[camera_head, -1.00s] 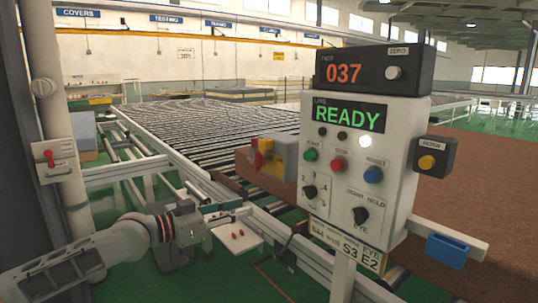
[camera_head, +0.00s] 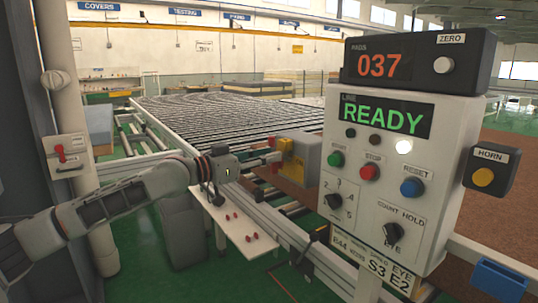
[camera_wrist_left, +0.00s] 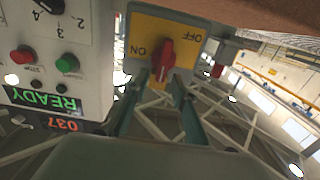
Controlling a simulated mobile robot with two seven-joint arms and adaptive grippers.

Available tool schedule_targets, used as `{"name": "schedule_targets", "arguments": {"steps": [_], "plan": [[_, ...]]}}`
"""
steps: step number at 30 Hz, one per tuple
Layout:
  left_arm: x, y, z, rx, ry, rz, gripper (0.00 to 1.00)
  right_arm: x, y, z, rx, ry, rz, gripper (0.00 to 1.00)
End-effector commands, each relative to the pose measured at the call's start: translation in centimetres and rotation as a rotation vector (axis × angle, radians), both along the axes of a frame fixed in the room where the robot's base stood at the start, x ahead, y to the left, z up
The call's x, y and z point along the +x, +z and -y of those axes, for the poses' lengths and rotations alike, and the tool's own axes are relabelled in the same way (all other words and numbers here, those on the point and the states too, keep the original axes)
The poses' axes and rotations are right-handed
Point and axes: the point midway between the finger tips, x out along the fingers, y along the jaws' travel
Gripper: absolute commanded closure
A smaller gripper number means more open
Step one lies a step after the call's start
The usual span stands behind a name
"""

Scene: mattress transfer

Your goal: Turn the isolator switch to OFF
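The isolator switch has a yellow plate (camera_head: 288,160) on a grey box beside the control panel. In the left wrist view, which is upside down, its plate (camera_wrist_left: 192,52) carries ON and OFF labels and a red knob (camera_wrist_left: 163,60). The knob stands nearly along the picture's vertical, between the two labels; its exact setting is hard to tell. My left gripper (camera_head: 266,160) is in front of the switch. In the wrist view its fingers (camera_wrist_left: 162,92) are spread, one to either side of the knob's near end, with visible gaps. My right gripper is not in view.
The control panel (camera_head: 408,240) reads READY and stands close to the right of the switch. A white shelf (camera_head: 215,222) with small red items lies below my left arm. Another red lever (camera_head: 61,153) is on the column at left. A roller conveyor (camera_head: 210,118) stretches behind.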

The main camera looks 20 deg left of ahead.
Motion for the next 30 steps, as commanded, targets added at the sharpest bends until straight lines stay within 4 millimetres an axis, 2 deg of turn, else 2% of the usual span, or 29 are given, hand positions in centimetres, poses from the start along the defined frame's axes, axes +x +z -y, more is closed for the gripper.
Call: {"name": "schedule_targets", "arguments": {"steps": [11, 15, 30], "plan": [[0.7, 0.0, 0.5, 0.001, 0.0, 0.0, 0.74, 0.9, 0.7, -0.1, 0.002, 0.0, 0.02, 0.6], [0.6, 0.0, 0.5, 0.001, 0.0, 0.0, 1.0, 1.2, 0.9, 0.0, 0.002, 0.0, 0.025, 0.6], [0.8, -0.1, 0.4, -0.056, 0.0, -0.046, 1.0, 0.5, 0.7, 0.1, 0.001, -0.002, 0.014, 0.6]]}}
